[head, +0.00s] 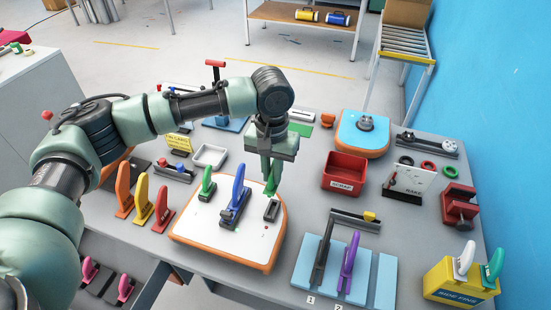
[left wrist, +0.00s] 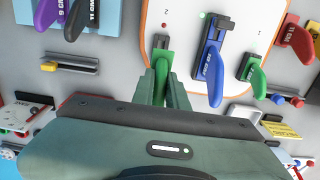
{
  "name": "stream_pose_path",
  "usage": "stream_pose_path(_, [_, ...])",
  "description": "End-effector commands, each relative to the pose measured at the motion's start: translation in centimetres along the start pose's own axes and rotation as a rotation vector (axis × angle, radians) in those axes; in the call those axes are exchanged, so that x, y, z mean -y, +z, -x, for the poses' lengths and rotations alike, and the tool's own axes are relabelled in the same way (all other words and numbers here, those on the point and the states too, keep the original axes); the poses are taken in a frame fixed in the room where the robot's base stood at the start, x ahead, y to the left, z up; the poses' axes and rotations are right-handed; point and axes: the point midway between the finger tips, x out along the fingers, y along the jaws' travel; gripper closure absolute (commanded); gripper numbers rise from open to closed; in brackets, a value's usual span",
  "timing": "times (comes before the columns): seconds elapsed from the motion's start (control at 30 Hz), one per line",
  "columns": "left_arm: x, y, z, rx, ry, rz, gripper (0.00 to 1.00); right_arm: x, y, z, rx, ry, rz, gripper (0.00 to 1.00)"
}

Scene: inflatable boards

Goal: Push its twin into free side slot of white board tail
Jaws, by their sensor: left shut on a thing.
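The white board tail (head: 190,226) with an orange edge lies on the table. A blue fin (head: 236,190) stands upright in its middle box. A green side fin (head: 208,182) stands in the side slot at the picture's left; it also shows in the left wrist view (left wrist: 258,82). My left gripper (head: 270,178) points down, shut on the twin green fin (left wrist: 161,72), over the other side slot (head: 271,210). That dark slot also shows in the left wrist view (left wrist: 161,42), at the fin's end. I cannot tell how deep the fin sits. My right gripper is not in view.
Orange, yellow and red fins (head: 142,194) stand left of the board. A red bin (head: 345,172) is behind it to the right. A light blue pad (head: 307,262) with dark and purple fins is at the front right, and a yellow side-fins box (head: 455,283) beyond.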

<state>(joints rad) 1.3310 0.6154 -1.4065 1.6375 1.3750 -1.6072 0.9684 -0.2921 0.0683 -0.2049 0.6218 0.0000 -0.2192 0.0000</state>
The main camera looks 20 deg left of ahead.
Motion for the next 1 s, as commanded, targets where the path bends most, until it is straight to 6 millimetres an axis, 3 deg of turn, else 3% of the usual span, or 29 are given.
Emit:
stream_pose_path(0.1, [0.0,0.0,-0.1,0.0,0.0,-0.001,1.0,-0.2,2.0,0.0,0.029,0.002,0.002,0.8])
stream_pose_path(0.2, [0.0,0.0,-0.1,0.0,0.001,0.0,1.0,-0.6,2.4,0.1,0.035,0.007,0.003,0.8])
stream_pose_path(0.53, [0.0,0.1,0.4,0.002,0.001,0.0,1.0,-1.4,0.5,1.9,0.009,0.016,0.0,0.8])
stream_pose_path(1.0, [-0.1,0.1,-4.7,0.001,0.002,0.0,1.0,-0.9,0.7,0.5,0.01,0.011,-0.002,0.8])
